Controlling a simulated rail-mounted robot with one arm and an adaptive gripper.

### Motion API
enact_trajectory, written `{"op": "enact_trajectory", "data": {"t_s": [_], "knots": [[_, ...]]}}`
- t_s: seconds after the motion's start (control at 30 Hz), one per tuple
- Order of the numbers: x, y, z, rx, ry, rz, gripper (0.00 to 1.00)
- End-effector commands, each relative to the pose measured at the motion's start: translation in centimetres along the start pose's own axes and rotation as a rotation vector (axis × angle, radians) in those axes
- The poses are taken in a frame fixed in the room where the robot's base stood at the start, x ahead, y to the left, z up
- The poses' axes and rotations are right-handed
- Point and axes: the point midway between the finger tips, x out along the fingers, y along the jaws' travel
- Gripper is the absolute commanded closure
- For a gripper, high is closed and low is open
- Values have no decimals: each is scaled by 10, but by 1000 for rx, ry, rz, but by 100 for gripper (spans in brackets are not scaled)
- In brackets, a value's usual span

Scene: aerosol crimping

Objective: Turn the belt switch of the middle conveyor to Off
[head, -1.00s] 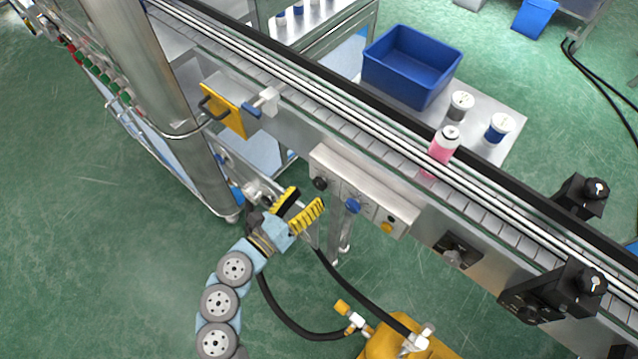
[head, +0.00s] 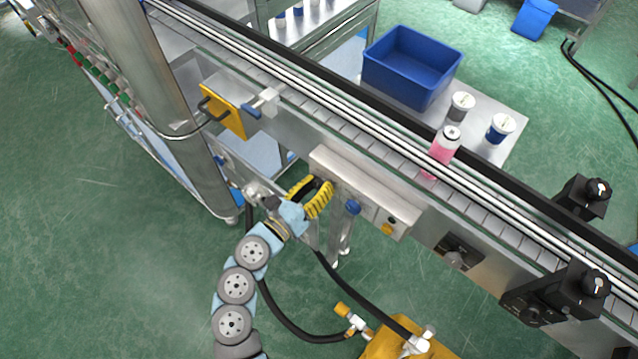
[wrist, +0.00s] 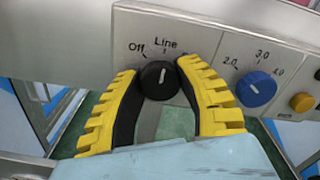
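The belt switch is a black round knob (wrist: 157,82) on a grey control panel (wrist: 200,38), which also shows on the conveyor's side in the head view (head: 350,171). Its white mark points about straight up, toward the "Line" label; "Off" is printed to the left. My gripper (wrist: 158,72), with yellow ribbed fingers and dark inner pads, has one fingertip on each side of the knob. The fingertips look closed against its sides. In the head view my gripper (head: 320,182) reaches the panel's left end and hides the knob.
A blue dial (wrist: 256,89) and a yellow button (wrist: 301,102) sit right of the switch. A pink bottle (head: 442,152) stands on the conveyor belt. A blue bin (head: 410,70) stands behind. A yellow machine (head: 408,340) with black hoses is below.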

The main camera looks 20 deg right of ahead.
Motion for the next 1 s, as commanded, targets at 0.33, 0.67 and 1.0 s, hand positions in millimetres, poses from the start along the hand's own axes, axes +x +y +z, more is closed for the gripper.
{"op": "enact_trajectory", "data": {"t_s": [0.33,0.67,1.0], "knots": [[0,0,0,-18,2,1,100],[1,-2,2,-188,4,-1,100],[1,-2,3,-493,3,1,100]]}}
